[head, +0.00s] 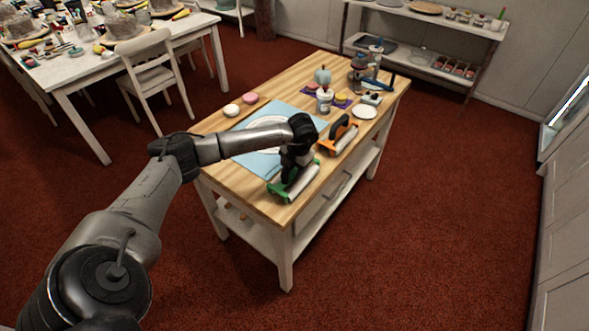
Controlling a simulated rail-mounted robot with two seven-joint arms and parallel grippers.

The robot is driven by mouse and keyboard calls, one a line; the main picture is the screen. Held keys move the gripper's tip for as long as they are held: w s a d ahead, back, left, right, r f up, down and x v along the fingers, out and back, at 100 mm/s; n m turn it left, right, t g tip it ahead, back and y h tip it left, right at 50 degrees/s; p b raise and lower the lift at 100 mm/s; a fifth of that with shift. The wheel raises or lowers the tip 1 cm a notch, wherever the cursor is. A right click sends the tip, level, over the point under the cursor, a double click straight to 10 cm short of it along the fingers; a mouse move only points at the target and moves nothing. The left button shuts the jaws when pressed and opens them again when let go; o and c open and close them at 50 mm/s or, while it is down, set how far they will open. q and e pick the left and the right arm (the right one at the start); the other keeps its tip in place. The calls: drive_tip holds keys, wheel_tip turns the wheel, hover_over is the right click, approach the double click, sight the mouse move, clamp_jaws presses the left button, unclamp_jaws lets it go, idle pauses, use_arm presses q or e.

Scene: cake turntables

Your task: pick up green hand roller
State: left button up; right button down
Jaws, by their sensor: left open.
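The green hand roller (301,184) has a pale cylinder and green end parts. It lies near the front end of the wooden-topped table (254,194). My left arm reaches in from the left, and my left gripper (287,178) points down at the roller's handle side. Its jaws are open, and the gripper hides part of the roller. Whether the fingers touch the roller cannot be told. An orange hand roller (340,136) lies just behind and to the right. My right gripper is not in view.
A light blue mat (252,162) with a white disc lies under my forearm. Jars, a white plate (364,111), and small pink and white round items are farther back. A white table with a chair (150,72) stands at the left. Red carpet is free at the right.

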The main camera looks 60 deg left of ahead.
use_arm(q)
drive_tip(key=shift+c, duration=0.2)
drive_tip(key=shift+r, duration=0.1)
clamp_jaws()
